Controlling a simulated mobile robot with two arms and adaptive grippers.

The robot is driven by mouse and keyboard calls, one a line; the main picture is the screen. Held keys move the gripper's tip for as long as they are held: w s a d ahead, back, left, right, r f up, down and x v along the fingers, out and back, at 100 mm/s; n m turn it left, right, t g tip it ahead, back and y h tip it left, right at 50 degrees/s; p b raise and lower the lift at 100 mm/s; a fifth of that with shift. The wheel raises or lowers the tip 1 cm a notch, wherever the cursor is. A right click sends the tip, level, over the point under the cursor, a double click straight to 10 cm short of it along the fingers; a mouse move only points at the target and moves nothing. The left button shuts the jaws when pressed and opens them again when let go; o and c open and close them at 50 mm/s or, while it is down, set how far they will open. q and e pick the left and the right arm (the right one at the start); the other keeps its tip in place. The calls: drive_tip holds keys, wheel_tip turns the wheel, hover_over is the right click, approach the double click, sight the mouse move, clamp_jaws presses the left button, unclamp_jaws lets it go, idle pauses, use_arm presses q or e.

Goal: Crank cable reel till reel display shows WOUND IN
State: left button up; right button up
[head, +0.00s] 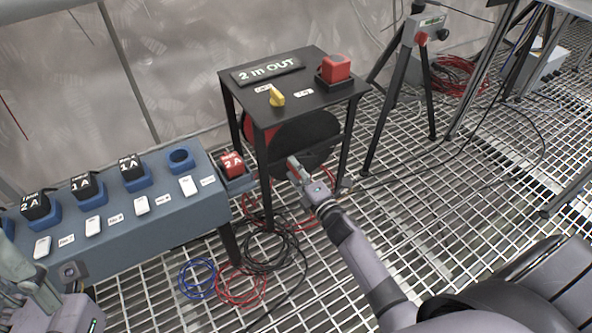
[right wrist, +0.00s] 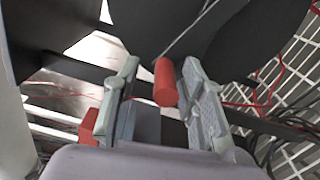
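The cable reel (head: 308,140) is a dark disc with a red drum edge behind it, under a black stand. Its display (head: 267,71) on the stand top reads "2 m OUT". My right gripper (head: 294,166) is in front of the disc's lower part. In the right wrist view, a red crank handle (right wrist: 165,82) stands between the two fingers of my right gripper (right wrist: 161,68). It is close to the right finger, with a clear gap to the left one. Whether it touches is unclear. My left gripper (head: 40,285) is at the lower left, its fingers partly cut off.
The stand top (head: 308,95) carries a yellow knob (head: 276,97) and a red block (head: 335,68). A blue bench (head: 150,225) with several battery-like blocks is at left. Loose cables (head: 270,255) lie on the grating floor. A tripod with a grey box (head: 425,30) stands behind right.

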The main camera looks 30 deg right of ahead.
drive_tip(key=s, duration=1.2)
drive_tip(key=shift+d, duration=0.45)
